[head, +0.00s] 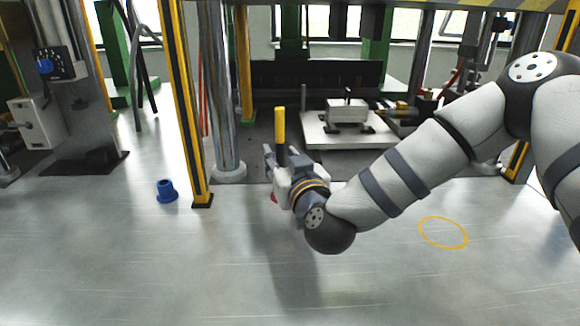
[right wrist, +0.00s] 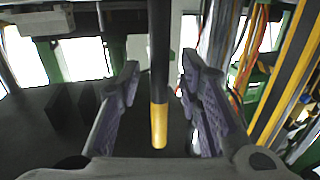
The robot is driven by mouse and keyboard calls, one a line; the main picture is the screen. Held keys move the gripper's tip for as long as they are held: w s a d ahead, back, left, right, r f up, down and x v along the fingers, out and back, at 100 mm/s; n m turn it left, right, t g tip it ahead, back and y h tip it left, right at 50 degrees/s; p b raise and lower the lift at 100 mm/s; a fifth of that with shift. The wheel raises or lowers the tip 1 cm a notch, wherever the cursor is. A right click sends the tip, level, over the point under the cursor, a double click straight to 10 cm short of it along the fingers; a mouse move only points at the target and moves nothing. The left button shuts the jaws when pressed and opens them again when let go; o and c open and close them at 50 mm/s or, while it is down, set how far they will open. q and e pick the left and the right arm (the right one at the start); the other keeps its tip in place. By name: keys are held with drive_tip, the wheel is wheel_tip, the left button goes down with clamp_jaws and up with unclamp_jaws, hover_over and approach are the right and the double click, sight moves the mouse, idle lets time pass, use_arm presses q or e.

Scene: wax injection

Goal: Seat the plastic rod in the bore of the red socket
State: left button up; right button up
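The plastic rod (head: 280,126) stands upright, yellow at the top and dark below. In the right wrist view the rod (right wrist: 159,124) lies between the two fingers, with a gap on each side. My right gripper (head: 275,168) is open around the rod and not visibly touching it. The gripper (right wrist: 161,68) shows both fingers spread in the wrist view. A small bit of red (head: 274,198), likely the red socket, shows beneath the gripper. The rest of it is hidden, as is the rod's lower end. My left gripper is not in view.
A blue socket (head: 167,191) stands left on the metal surface, near a yellow-black post (head: 186,110). A yellow ring (head: 443,232) is marked at the right. A pale platform (head: 340,142) with a grey fixture stands behind the gripper. The front surface is clear.

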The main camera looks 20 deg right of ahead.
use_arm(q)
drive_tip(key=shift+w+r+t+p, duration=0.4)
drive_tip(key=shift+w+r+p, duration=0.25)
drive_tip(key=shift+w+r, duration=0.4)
use_arm(e)
drive_tip(key=s, duration=1)
drive_tip(key=shift+s+r, duration=0.25)
drive_tip(key=shift+r, duration=0.1)
